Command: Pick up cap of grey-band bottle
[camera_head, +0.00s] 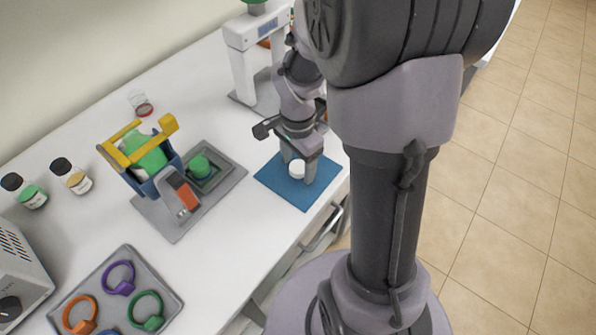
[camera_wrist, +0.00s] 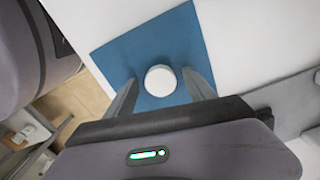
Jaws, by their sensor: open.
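A white round cap-like piece (camera_head: 297,169) sits on a blue mat (camera_head: 277,190) near the table's front edge. It shows as a white disc in the wrist view (camera_wrist: 160,80), with the blue mat (camera_wrist: 125,50) around it. My gripper (camera_head: 299,166) is open and points down over the mat. Its two fingers stand either side of the white piece; in the wrist view (camera_wrist: 160,84) a gap shows on each side. I cannot make out a grey-band bottle, so I cannot tell which bottle the white piece belongs to.
Two black-capped bottles, one green-banded (camera_head: 31,196) and one yellowish (camera_head: 76,181), stand at the left. A blue-and-yellow device (camera_head: 155,175), a grey tray of coloured rings (camera_head: 165,300) and a white stand (camera_head: 240,65) are nearby.

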